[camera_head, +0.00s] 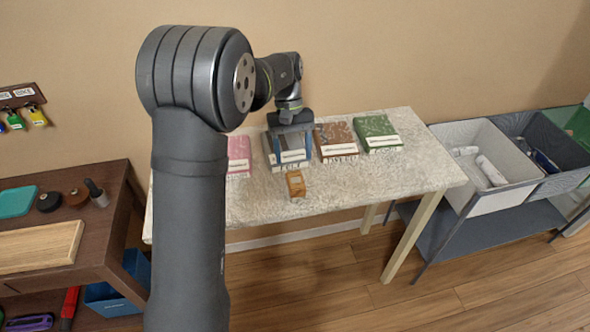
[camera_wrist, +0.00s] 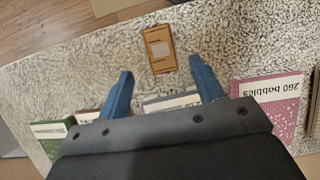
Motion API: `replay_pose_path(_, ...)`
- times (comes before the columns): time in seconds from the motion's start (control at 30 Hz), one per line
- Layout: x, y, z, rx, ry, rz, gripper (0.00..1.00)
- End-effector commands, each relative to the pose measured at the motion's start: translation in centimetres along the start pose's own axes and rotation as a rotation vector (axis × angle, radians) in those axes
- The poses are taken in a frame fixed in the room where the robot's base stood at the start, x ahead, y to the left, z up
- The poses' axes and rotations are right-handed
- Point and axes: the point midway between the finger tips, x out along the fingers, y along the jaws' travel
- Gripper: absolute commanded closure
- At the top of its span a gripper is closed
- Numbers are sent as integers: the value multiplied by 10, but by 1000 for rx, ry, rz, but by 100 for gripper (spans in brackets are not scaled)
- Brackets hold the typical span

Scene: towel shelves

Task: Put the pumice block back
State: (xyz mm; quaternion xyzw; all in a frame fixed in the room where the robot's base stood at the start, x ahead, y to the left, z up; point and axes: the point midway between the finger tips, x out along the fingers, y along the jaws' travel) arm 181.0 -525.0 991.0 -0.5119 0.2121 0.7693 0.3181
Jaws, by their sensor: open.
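A small orange-brown block (camera_head: 296,184) sits on the speckled table near its front edge. In the wrist view the block (camera_wrist: 160,49) has a pale patch on its upper face and lies just beyond the fingertips, untouched. I cannot read any name on it, so I cannot tell whether it is the pumice block. My gripper (camera_head: 291,153) is over the table in front of the grey pack, fingers pointing down. In the wrist view my gripper (camera_wrist: 160,74) has its two blue fingers spread wide, with nothing between the tips.
Pink (camera_head: 239,154), grey (camera_head: 292,157), brown (camera_head: 336,141) and green (camera_head: 377,131) labelled packs stand in a row on the table (camera_head: 420,175). Grey bins (camera_head: 485,200) are at right. A dark shelf (camera_head: 100,215) with a wooden board is at left. The table's right end is clear.

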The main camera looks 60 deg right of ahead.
Motion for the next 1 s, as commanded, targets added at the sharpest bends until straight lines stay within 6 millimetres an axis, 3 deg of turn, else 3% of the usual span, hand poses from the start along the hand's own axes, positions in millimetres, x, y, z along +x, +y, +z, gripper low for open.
replay_pose_path(0.2, -25, 0, 0, 0, 1, 0, 39)
replay_pose_path(0.63, -28, 0, 0, 0, 0, -1, 39)
replay_pose_path(0.77, -19, 0, 0, 0, -2, -1, 39)
replay_pose_path(1.0, 23, 0, 1, 0, -4, -3, 39)
